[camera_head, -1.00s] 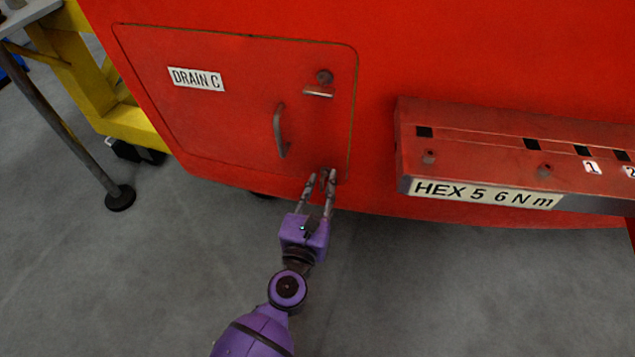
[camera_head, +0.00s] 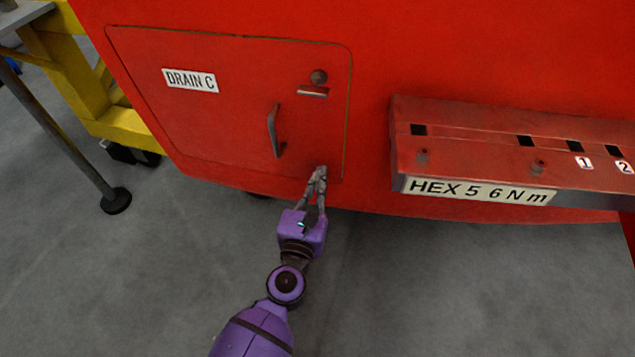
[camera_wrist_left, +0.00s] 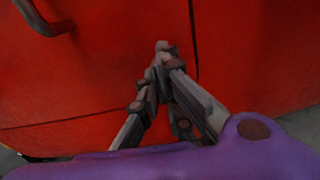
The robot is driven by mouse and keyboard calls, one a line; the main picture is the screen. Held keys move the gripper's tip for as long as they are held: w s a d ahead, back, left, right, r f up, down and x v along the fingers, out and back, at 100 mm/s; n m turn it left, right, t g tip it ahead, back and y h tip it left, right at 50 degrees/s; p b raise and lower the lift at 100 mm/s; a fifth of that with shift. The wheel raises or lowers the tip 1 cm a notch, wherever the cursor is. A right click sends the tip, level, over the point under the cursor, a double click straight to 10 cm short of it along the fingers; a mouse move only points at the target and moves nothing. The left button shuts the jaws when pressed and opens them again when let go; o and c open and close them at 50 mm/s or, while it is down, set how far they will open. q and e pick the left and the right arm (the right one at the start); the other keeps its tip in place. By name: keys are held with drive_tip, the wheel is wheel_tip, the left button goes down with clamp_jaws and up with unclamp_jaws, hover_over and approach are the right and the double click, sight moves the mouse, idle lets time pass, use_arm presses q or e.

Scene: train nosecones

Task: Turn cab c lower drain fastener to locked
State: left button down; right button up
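The red drain C door (camera_head: 220,130) fills the upper left of the head view, with its upper fastener (camera_head: 319,77) near the top right corner. The lower drain fastener is at the door's lower right corner, almost wholly covered by my fingertips, so its turn position cannot be read. My left gripper (camera_head: 320,173) comes from below with its fingers drawn together on that fastener. In the left wrist view the fingers (camera_wrist_left: 158,75) meet close against the red panel near the door seam. My right gripper is not in view.
A dark door handle (camera_head: 273,132) stands out just up and left of the gripper. A red ledge labelled HEX 5 6 Nm (camera_head: 480,191) juts out on the right. A yellow frame (camera_head: 90,90) stands at the left. The grey floor below is clear.

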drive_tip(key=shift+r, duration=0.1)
use_arm(q)
drive_tip(key=m+p, duration=0.1)
drive_tip(key=m, duration=0.3)
drive_tip(key=shift+m+p, duration=0.35)
drive_tip(key=shift+m, duration=0.65)
drive_tip(key=m+p, duration=0.2)
drive_tip(key=m, duration=0.4)
drive_tip(key=shift+a+r, duration=0.1)
drive_tip(key=shift+r, duration=0.05)
drive_tip(key=m+p, duration=0.1)
drive_tip(key=m, duration=0.2)
drive_tip(key=shift+m, duration=0.3)
drive_tip(key=shift+m+p, duration=0.45)
drive_tip(key=shift+m, duration=0.45)
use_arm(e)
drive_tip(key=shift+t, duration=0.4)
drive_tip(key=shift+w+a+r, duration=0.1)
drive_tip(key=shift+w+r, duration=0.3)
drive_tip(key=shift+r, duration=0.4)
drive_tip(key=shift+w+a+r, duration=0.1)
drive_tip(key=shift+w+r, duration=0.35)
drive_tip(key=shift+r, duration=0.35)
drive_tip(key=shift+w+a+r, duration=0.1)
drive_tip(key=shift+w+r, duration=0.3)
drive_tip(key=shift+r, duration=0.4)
use_arm(q)
drive_tip(key=shift+m, duration=0.3)
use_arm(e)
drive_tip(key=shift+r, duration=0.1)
